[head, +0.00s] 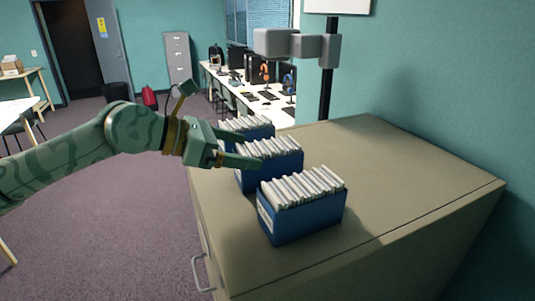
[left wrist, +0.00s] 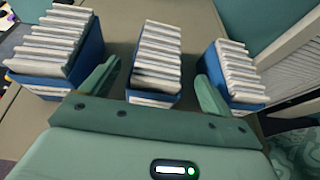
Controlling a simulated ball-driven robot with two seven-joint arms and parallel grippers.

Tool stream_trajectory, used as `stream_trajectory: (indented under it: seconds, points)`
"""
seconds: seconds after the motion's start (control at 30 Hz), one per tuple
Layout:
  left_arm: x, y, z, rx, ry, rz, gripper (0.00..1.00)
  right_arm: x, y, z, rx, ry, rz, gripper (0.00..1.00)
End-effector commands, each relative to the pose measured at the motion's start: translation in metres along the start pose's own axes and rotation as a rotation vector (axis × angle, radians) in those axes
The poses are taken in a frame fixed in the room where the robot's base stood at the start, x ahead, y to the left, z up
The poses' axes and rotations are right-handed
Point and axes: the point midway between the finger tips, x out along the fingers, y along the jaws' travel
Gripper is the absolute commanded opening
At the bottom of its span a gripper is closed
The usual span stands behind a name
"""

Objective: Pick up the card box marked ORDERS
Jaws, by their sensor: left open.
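Three blue card boxes full of white cards stand in a row on a cabinet top: a near one (head: 312,221), a middle one (head: 287,172) and a far one (head: 262,131). The near box has a white label (head: 265,213) on its left end, too small to read; I cannot tell which box is marked ORDERS. My left gripper (head: 250,150) is open at the middle box. In the left wrist view, the middle box (left wrist: 153,98) lies between the fingers of the left gripper (left wrist: 157,78), with gaps beside it. My right gripper is not in view.
The beige cabinet top (head: 400,190) is clear to the right of the boxes. A black post with a grey arm (head: 300,45) stands behind the cabinet. A grey filing cabinet (head: 178,58) stands farther back.

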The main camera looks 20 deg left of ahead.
Motion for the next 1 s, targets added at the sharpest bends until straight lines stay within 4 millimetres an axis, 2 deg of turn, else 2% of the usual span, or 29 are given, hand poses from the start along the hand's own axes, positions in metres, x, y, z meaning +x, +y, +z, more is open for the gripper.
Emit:
stream_trajectory:
  seconds: [0.13,0.27,0.4,0.67,0.87,0.9,1.0]
  points:
    - [0.011,0.0,0.004,0.0,-0.003,-0.002,0.87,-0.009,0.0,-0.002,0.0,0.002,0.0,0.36]
    - [0.032,0.002,0.011,0.001,-0.003,-0.003,0.87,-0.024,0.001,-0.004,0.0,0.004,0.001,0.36]
    - [0.051,0.003,0.007,0.0,-0.001,-0.001,0.87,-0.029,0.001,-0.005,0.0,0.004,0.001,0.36]
    - [0.056,0.004,0.005,0.002,0.001,0.001,0.87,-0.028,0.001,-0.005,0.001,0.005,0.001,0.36]
    - [0.056,0.004,0.005,0.002,0.001,0.001,0.34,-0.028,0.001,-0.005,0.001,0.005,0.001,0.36]
    - [0.056,0.004,0.005,0.002,0.001,0.001,0.29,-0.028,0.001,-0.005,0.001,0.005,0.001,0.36]
    - [0.055,0.004,0.006,0.003,-0.001,0.002,0.29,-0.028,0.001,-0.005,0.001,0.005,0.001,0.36]
